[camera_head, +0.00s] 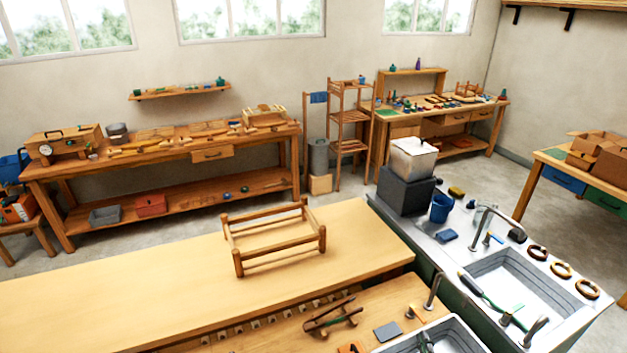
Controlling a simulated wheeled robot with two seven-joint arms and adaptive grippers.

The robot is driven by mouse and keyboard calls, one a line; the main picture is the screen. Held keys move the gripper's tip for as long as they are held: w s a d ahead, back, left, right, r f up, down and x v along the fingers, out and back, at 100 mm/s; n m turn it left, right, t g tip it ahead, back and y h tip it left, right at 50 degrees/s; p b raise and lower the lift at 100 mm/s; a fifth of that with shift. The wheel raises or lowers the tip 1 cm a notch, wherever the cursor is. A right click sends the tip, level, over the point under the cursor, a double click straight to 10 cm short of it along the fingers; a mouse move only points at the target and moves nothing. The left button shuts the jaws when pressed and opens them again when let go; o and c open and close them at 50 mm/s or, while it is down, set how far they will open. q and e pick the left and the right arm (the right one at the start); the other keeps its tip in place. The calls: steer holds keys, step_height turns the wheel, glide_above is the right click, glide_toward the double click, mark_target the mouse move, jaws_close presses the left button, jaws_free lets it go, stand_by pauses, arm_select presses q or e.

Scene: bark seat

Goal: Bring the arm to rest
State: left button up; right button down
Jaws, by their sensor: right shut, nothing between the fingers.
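I cannot make out either of my grippers or arms in the head view. No finger shows over the bench or the sinks. A low wooden seat frame (274,240) with four legs and open rails stands upright on the pale workbench top (110,290). Nothing is seen touching it, and its top is open with no woven seat.
A metal sink (525,285) with a tap lies at the right, and dark rings (561,269) rest beside it. A lower wooden shelf (270,335) lies in front. The bench's left is clear.

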steer(key=s+d+f+m+g+h, duration=0.2)
steer(key=s+d+f+m+g, duration=0.45)
steer(key=s+f, duration=0.4)
steer(key=s+f+m+g+y, duration=0.25)
steer(key=s+f+g, duration=0.35)
steer(key=s+f, duration=0.65)
steer(key=s+a+f+g+b, duration=0.1)
steer(key=s+f+b, duration=0.15)
steer(key=f, duration=1.45)
steer(key=s+a+f+b, duration=0.1)
steer(key=f+b, duration=0.2)
steer(key=f, duration=1.4)
steer(key=s+f+n+g+b, duration=0.1)
steer(key=s+f+b, duration=0.3)
steer(key=s+f, duration=1.6)
step_height(320, 180, down, 2)
steer(key=shift+f+y, duration=0.15)
steer(key=shift+y, duration=0.2)
